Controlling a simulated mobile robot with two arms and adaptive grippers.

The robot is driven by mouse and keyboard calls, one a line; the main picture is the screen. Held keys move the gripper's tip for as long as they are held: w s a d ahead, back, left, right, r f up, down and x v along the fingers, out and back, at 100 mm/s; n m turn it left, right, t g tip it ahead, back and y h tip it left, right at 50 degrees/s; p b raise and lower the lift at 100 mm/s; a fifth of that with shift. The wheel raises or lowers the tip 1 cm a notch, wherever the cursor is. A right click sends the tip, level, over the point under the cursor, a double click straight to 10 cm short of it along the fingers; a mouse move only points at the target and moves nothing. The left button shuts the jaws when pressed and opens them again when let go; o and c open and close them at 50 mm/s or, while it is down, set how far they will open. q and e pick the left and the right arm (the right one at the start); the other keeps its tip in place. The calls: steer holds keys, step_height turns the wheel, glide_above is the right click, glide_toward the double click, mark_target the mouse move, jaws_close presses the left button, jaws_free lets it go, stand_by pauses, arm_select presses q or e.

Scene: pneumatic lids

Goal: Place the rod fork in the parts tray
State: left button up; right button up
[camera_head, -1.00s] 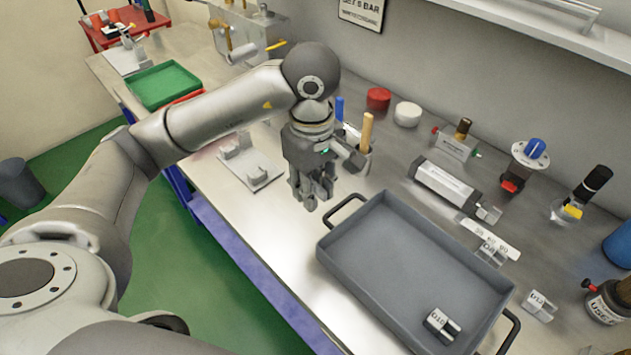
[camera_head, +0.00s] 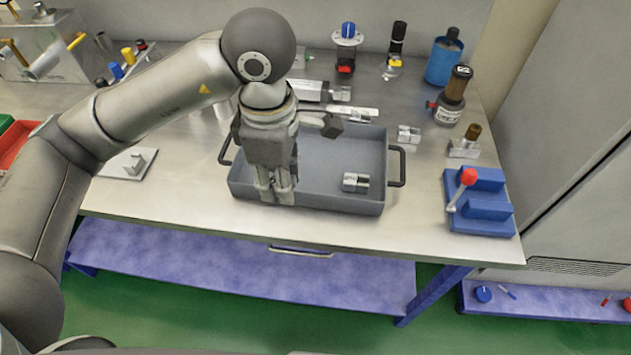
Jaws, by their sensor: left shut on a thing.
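My left gripper (camera_head: 275,194) points down over the left front part of the grey parts tray (camera_head: 310,200). It is shut on a small metal piece, apparently the rod fork; the fingers hide most of it, so its shape and its gap to the tray floor are unclear. Another small metal fork block (camera_head: 355,182) with a printed label lies in the right part of the tray. A similar fork block (camera_head: 408,134) stands on the bench to the right of the tray's far corner. My right gripper is not in view.
A blue fixture with a red-knobbed lever (camera_head: 480,205) stands right of the tray. A dark-capped bottle (camera_head: 452,98) and a blue container (camera_head: 443,60) stand behind. The tray has handles at both ends. Bare bench lies between tray and blue fixture.

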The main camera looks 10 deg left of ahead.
arm_select(q)
steer(key=w+a+f+p, duration=0.1)
steer(key=w+a+f, duration=0.1)
steer(key=w+f, duration=0.1)
steer(key=w+a+f+p, duration=0.2)
steer(key=w+f, duration=0.1)
steer(key=w, duration=0.2)
steer(key=w+a+f+p, duration=0.1)
steer(key=w+a+f, duration=0.1)
steer(key=w+f, duration=0.1)
steer(key=shift+w+a, duration=0.1)
steer(key=shift+w, duration=0.35)
steer(key=shift+w+a+f+p, duration=0.1)
steer(key=shift+w+f+p, duration=0.05)
steer(key=shift+f+p, duration=0.15)
steer(key=shift+w+a+f, duration=0.1)
steer(key=shift+w+f, duration=0.05)
steer(key=shift+f, duration=0.05)
step_height(320, 180, down, 2)
steer(key=shift+f+p, duration=0.2)
steer(key=shift+p, duration=0.2)
steer(key=shift+f, duration=0.55)
steer(key=o, duration=1.1)
steer(key=shift+c, duration=0.2)
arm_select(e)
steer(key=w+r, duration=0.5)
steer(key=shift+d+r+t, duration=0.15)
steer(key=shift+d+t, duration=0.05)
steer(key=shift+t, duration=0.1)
